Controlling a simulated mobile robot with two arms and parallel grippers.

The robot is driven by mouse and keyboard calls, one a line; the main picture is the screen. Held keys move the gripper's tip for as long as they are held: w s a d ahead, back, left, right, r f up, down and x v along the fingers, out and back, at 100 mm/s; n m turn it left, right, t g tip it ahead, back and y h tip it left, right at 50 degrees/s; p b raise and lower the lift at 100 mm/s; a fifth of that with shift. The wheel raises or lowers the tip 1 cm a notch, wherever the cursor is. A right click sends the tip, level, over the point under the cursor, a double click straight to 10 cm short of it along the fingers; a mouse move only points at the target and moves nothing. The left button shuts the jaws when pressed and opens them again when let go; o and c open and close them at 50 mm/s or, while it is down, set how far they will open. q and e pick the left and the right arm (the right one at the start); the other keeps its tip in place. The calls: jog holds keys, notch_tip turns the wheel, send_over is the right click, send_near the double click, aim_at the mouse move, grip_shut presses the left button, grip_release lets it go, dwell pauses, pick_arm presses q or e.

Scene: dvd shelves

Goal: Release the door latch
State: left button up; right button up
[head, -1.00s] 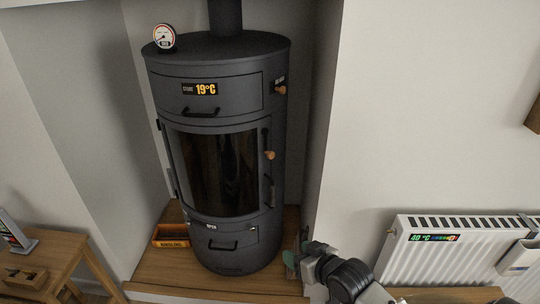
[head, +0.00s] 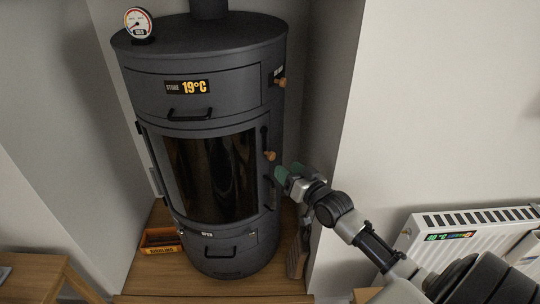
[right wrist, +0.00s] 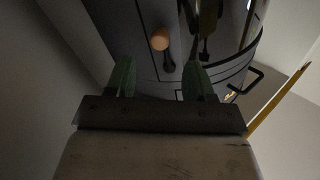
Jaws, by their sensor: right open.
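The black stove (head: 225,75) has a curved glass door (head: 212,175) that sits shut in its frame. A small wooden knob (head: 270,155) on a dark lever at the door's right edge looks like the latch. A dark upright door handle (head: 267,190) is below it. My right gripper (head: 289,172), with green fingertips, is open and empty just right of the handle and a little below the knob. In the right wrist view a wooden knob (right wrist: 160,40) shows ahead, between the lines of the two fingers and apart from them. My left gripper is not in view.
A second wooden knob (head: 281,82) is higher on the stove's right side. An orange kindling box (head: 160,240) stands left of the stove's base. The white wall (head: 400,120) and radiator (head: 465,235) are to the right. A wooden table (head: 35,275) is at lower left.

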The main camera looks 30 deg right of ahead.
aim_at(273, 158)
jog(key=w, duration=0.3)
jog(key=shift+w+a, duration=0.1)
jog(key=shift+w, duration=0.15)
jog(key=w, duration=0.3)
jog(key=shift+w+a, duration=0.1)
jog(key=shift+w, duration=0.6)
jog(key=shift+c, duration=1)
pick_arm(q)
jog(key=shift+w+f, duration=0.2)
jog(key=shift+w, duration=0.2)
pick_arm(e)
grip_shut()
